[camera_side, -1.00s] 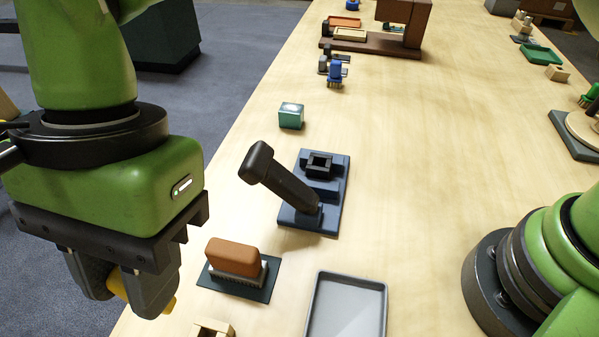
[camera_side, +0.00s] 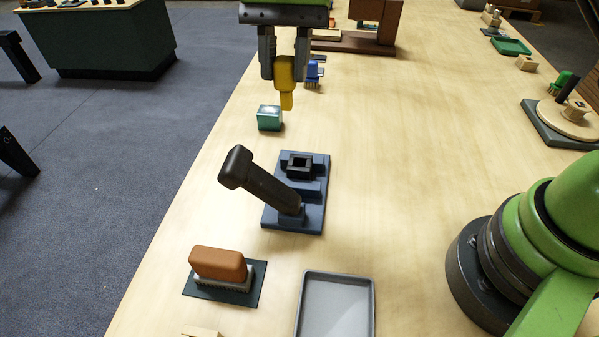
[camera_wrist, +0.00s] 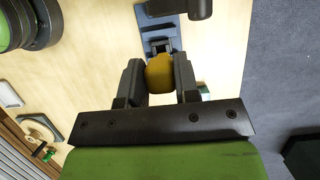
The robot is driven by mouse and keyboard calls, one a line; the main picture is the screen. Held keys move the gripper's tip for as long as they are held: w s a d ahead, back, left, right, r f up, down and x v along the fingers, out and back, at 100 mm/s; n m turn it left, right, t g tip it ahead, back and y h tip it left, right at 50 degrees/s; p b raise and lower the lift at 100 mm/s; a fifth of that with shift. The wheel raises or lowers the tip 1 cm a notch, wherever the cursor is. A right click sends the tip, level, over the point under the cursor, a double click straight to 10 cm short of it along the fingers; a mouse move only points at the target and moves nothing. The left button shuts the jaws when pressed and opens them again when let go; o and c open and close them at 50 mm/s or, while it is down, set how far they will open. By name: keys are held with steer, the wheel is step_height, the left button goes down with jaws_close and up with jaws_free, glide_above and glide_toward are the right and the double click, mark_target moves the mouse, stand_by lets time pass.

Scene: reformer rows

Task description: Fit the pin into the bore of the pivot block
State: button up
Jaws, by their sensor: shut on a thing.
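My gripper (camera_side: 285,72) is shut on the yellow pin (camera_side: 286,76), whose narrower end points down. It hangs at the top of the side view, beyond the pivot block and apart from it. The pivot block (camera_side: 299,165) looks to be the dark block with a square opening on a blue stepped base (camera_side: 312,215). A thick black lever (camera_side: 262,185) leans up and left from that base. In the wrist view the pin (camera_wrist: 160,74) is between both fingers, and the block (camera_wrist: 160,44) shows just beyond it, partly hidden.
A teal box (camera_side: 269,118) stands just below the pin in the side view. A brown-topped brush (camera_side: 218,264) on a dark plate and a grey tray (camera_side: 336,305) are nearer. A brown stand (camera_side: 375,30) is at the back. The table right of the block is clear.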

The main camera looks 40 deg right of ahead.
steer(key=d, duration=0.3)
glide_above(298, 169)
steer(key=w+d, duration=0.1)
step_height(298, 169, down, 11)
steer(key=shift+d+f, duration=0.1)
steer(key=shift+f, duration=1.85)
steer(key=shift+f, duration=0.2)
steer(key=o, duration=0.9)
steer(key=shift+r, duration=0.15)
